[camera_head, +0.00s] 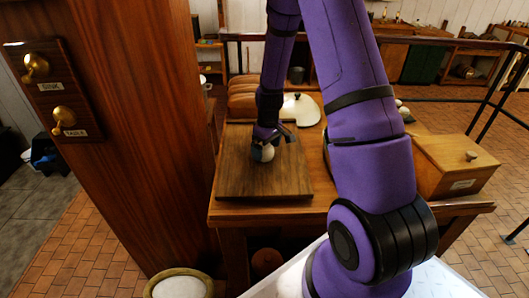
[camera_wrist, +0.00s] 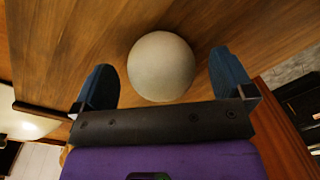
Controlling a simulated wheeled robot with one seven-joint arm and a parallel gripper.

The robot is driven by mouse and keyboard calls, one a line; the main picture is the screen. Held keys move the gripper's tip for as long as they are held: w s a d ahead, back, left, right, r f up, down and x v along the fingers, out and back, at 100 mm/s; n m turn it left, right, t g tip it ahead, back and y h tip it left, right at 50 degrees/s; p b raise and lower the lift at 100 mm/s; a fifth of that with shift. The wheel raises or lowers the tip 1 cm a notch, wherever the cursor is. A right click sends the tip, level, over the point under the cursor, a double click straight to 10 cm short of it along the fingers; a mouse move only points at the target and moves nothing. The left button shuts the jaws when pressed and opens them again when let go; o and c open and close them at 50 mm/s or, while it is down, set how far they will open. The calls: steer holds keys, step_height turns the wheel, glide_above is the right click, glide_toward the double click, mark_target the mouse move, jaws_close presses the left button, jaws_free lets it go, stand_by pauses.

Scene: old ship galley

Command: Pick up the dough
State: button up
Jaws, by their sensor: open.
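The dough (camera_head: 263,153) is a pale, round ball on a dark wooden board (camera_head: 245,185) on the table. In the wrist view the dough (camera_wrist: 161,66) lies ahead of the palm, between the two blue fingers, with a visible gap on each side. My gripper (camera_wrist: 165,80) is open, with nothing held. In the head view my gripper (camera_head: 268,140) is right at the dough from above and hides its upper part.
A white domed item (camera_head: 300,108) and brown loaf-like shapes (camera_head: 243,95) lie behind the board. A wooden box (camera_head: 455,165) with a knob stands at the table's right. A tall wooden panel (camera_head: 150,120) rises close on the left.

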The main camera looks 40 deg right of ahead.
steer(key=shift+f, duration=1.05)
steer(key=c, duration=1.1)
